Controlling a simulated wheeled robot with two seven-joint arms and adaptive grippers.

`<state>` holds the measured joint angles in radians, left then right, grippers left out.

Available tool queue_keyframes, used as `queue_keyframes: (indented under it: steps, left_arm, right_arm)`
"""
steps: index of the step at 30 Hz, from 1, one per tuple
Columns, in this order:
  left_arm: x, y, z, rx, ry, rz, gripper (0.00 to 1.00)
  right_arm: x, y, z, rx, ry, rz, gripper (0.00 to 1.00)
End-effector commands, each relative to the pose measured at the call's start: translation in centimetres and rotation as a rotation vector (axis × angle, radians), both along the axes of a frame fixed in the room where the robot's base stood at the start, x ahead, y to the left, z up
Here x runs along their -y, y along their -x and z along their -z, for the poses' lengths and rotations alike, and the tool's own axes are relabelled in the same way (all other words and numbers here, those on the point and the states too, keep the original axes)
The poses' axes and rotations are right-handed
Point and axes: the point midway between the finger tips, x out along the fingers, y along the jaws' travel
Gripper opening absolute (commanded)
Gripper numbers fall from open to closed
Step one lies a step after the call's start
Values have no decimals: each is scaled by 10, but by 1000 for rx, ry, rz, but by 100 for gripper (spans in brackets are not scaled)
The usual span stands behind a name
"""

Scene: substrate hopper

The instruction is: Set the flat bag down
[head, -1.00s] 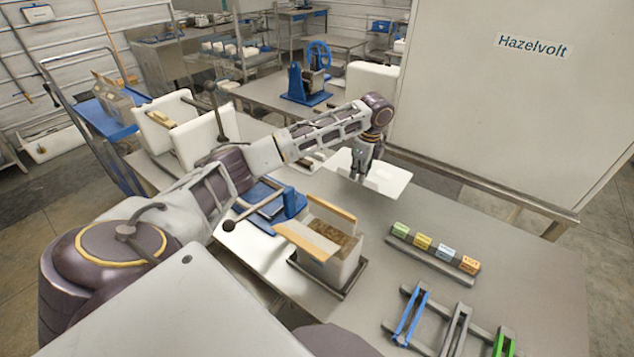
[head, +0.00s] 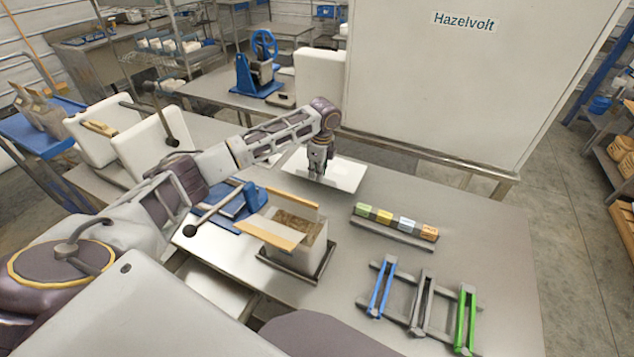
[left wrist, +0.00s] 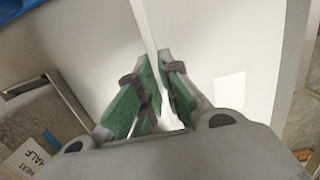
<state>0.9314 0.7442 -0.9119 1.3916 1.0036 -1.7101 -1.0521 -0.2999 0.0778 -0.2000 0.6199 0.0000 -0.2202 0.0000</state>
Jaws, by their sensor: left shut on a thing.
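My left gripper (head: 318,178) points down at a flat white panel (head: 345,175) near the back edge of the steel table. In the left wrist view, the green-padded fingers (left wrist: 164,88) are shut on a thin white strip (left wrist: 147,28), which I take for part of the flat bag. A broad pale surface (left wrist: 215,45) spreads beneath and around it. I cannot tell where the bag ends and the panel begins, or whether the bag touches the panel. My right gripper is out of view.
An open hopper box (head: 300,238) with brown filling stands on a dark tray in front. A rail of coloured blocks (head: 397,222) and a rack with blue, grey and green clips (head: 422,300) are at right. A blue device (head: 235,205) stands left. A large Hazelvolt cabinet (head: 440,80) rises behind.

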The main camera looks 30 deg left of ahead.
Motion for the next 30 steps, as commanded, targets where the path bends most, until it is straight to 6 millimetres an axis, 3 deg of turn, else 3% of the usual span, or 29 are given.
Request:
queue_keyframes:
  steps: [11, 25, 26, 30]
  left_arm:
    - [0, 1, 41, -2, -1, 0, 0]
    - [0, 1, 46, -1, -1, 1, 0]
    - [0, 0, 46, -1, -1, 0, 8]
    - [0, 0, 46, 0, -1, 0, 26]
  right_arm:
    - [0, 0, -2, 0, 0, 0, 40]
    - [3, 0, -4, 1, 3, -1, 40]
    - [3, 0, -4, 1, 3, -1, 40]
    - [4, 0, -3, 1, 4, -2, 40]
